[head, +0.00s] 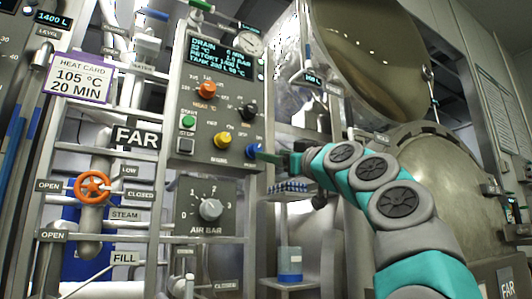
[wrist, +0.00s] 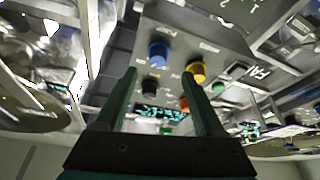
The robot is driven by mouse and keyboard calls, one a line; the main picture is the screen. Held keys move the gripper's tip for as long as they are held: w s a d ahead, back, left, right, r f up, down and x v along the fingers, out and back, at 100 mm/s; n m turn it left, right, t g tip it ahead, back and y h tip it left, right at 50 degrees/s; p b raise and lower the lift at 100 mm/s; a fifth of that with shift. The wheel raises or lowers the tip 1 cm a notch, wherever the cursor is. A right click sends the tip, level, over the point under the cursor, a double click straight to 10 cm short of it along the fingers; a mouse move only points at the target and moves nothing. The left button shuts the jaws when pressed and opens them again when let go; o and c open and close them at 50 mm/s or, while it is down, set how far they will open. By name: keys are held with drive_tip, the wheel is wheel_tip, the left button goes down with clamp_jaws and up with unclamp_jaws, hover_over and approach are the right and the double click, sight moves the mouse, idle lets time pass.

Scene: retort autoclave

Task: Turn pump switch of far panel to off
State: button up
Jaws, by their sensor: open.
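The far panel (head: 217,90) is a grey box with a lit display and several coloured knobs, beside a FAR sign. It carries an orange knob (head: 207,90), a black knob (head: 249,111), a yellow knob (head: 222,139) and a blue knob (head: 252,150). The small labels are too blurred to tell which knob is the pump switch. My gripper (head: 264,155) is open and empty just right of the blue knob. In the wrist view the panel appears inverted; the blue knob (wrist: 158,54) lies ahead between the fingertips (wrist: 159,73), seemingly not gripped. The yellow knob (wrist: 196,71) shows near the right fingertip.
An AIR BAR dial (head: 210,209) sits below the panel. An orange valve wheel (head: 92,187) and pipes stand at left. A large round vessel door (head: 375,50) is at upper right. A shelf with a blue container (head: 290,265) is below my gripper.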

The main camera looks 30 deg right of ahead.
sight(258, 150)
drive_tip(key=p+x, duration=0.2)
drive_tip(key=x, duration=0.1)
drive_tip(key=p+x, duration=0.1)
drive_tip(key=x, duration=0.2)
drive_tip(key=shift+w+d+r+p, duration=0.15)
drive_tip(key=shift+w+r+p, duration=0.15)
drive_tip(key=shift+r+p, duration=0.1)
drive_tip(key=shift+w, duration=0.45)
clamp_jaws()
